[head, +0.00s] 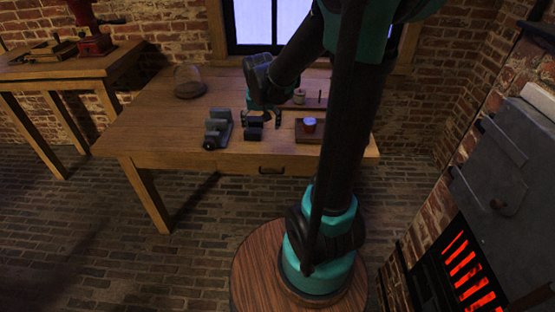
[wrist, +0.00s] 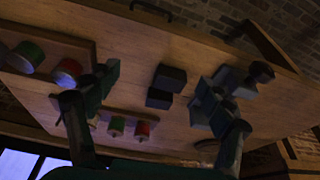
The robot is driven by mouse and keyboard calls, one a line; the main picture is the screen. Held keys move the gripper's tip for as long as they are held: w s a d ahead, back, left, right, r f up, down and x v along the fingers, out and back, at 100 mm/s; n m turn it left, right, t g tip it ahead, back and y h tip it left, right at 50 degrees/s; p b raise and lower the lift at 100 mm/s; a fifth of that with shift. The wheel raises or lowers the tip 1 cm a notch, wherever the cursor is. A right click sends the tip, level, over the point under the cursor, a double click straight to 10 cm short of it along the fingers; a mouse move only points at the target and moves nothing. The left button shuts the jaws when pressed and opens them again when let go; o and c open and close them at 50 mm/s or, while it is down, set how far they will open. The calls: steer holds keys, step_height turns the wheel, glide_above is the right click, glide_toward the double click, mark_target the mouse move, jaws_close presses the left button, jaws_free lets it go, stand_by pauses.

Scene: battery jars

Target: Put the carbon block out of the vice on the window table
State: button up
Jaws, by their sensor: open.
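The grey vice (head: 216,130) stands near the front of the window table (head: 150,115). It also shows at the right in the wrist view (wrist: 228,84). Two dark blocks lie close together on the tabletop beside it, a farther one (wrist: 170,77) and a nearer one (wrist: 159,98) in the wrist view. They also show in the head view (head: 253,135). I cannot tell which is the carbon block, or whether anything sits between the vice jaws. My gripper (head: 263,118) is open and empty above the table, its fingers (wrist: 152,110) spread either side of the blocks' line.
A wooden tray (head: 300,138) with a red and blue-white jar (head: 309,125) stands right of the blocks. More jars (wrist: 116,125) stand behind. A glass dome (head: 189,80) is at back left. The table's front-left area is clear. A glowing stove (head: 470,270) stands at right.

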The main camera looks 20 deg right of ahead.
steer(key=s+d+f+n, duration=0.1)
steer(key=s+f, duration=0.2)
steer(key=s, duration=0.6)
steer(key=s+d+f+n, duration=0.1)
steer(key=s+f, duration=0.2)
steer(key=s, duration=0.6)
steer(key=shift+s+d+t+y, duration=0.15)
steer(key=shift+d+t+y, duration=0.15)
steer(key=shift+d, duration=0.05)
